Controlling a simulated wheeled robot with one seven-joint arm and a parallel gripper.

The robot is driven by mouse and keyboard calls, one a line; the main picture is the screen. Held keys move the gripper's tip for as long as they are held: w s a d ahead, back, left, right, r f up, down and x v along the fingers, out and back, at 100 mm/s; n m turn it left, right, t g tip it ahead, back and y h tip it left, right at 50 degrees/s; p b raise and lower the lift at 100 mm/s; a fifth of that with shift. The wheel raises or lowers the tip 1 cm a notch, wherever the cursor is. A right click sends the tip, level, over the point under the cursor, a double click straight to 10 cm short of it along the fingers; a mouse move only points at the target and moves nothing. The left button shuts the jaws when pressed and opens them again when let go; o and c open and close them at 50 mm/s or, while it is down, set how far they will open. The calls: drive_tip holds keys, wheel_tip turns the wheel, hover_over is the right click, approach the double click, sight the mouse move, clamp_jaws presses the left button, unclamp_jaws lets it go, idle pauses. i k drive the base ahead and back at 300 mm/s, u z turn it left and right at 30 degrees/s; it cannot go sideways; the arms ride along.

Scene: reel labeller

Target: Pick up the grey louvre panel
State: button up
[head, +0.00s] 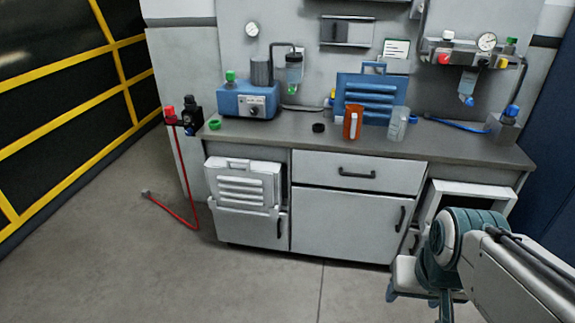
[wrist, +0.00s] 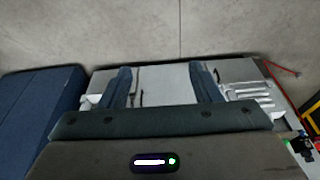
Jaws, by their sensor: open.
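The grey louvre panel (head: 243,186) is light grey with several horizontal slats and a handle at its top edge. It stands upright at the front of the bench's left end, in front of the upper left cabinet bay.
A blue louvre panel (head: 350,88) stands on the bench top (head: 280,127) behind an orange cup (head: 352,122) and a clear bottle (head: 398,124). A red hose (head: 182,180) hangs at the left onto the floor. The floor before the cabinet (head: 240,285) is clear.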

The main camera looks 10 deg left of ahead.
sight(248, 189)
drive_tip(key=u, duration=1.65)
drive_tip(key=i, duration=3.1)
drive_tip(key=z, duration=2.25)
